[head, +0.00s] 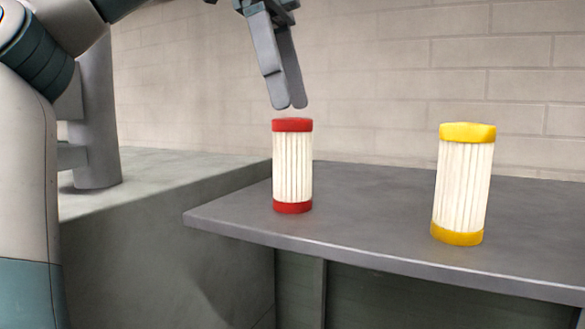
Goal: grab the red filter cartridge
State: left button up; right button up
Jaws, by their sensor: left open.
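The red filter cartridge (292,168) stands upright on the grey table, near its left corner. It has red end caps and a white pleated body. My left gripper (290,106) is above the cartridge, pointing down, with its fingertips just over the red top cap in the picture. It is open and holds nothing. One finger partly covers the other, so the gap between them is hard to see. My right gripper does not show.
A yellow-capped filter cartridge (463,185) stands on the grey table (375,215) to the right, tilted slightly. A concrete block (165,215) borders the table on the left. A pale brick wall (385,75) is behind. The tabletop between the cartridges is clear.

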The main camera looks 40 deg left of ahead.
aim_at(300, 146)
pick_arm(q)
jog(key=shift+x, duration=1.85)
jog(key=shift+d+f, duration=0.1)
jog(key=shift+p+x, duration=0.8)
jog(key=shift+x, duration=0.15)
jog(key=shift+a+p+x, duration=0.2)
jog(key=shift+p+x, duration=0.1)
jog(key=shift+x, duration=1.2)
jog(key=shift+s+f, duration=0.1)
jog(key=shift+c, duration=0.7)
jog(key=c, duration=1.1)
